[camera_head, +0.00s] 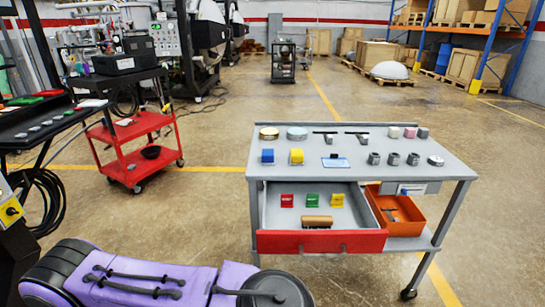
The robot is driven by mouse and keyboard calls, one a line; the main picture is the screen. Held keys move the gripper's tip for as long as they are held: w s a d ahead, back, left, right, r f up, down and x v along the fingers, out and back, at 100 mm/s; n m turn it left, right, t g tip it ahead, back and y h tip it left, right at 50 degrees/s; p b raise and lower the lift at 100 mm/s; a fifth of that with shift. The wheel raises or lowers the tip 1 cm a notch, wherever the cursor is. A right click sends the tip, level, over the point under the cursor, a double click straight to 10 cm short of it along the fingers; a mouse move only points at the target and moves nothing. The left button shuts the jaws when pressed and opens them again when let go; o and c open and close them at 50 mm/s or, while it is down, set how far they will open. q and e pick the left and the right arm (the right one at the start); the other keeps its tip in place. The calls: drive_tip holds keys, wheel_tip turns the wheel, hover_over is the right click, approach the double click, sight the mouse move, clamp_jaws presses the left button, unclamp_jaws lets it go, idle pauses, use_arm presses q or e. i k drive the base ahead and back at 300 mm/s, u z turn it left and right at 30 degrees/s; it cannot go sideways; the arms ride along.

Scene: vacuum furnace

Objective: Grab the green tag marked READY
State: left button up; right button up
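The green tag (313,200) lies in the open drawer (268,213) of the grey cart, between a red tag (287,200) on its left and a yellow tag (337,200) on its right. Each tag has small lettering too small to read for certain. A brown wooden-looking brush or block (317,221) lies in front of them, near the red drawer front. Nothing covers the green tag. Neither of my grippers is in view.
The grey cart top (330,173) carries tape rolls, tools and small metal parts. An orange bin (404,222) sits right of the drawer. A red cart (143,133) stands left. Open floor lies between the carts.

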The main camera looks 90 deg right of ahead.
sight(312, 199)
drive_tip(key=z, duration=2.75)
